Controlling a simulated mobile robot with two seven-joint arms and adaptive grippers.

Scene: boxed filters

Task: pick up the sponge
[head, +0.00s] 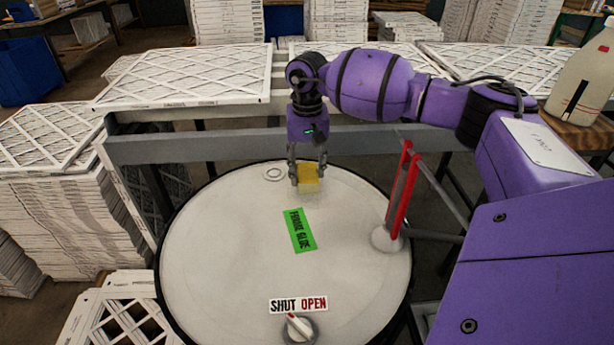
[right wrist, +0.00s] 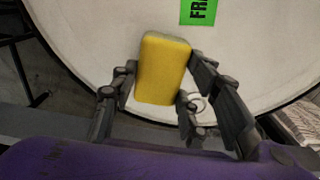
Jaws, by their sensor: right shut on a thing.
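The yellow sponge (head: 308,180) is near the back edge of the round white drum lid (head: 240,250) in the head view. My right gripper (head: 307,182) points down with one finger on each side of it, shut on it. In the right wrist view the sponge (right wrist: 162,68) shows its yellow face and a paler edge between the two fingers of my right gripper (right wrist: 160,85). I cannot tell whether the sponge touches the lid or is just above it. My left gripper is not in view.
A red-handled upright part (head: 402,190) stands at the lid's right. A green label (head: 300,230) and a SHUT/OPEN knob (head: 299,327) are on the lid. A grey rail (head: 200,148) and stacked filters (head: 50,200) lie behind and left. A white jug (head: 582,80) stands at far right.

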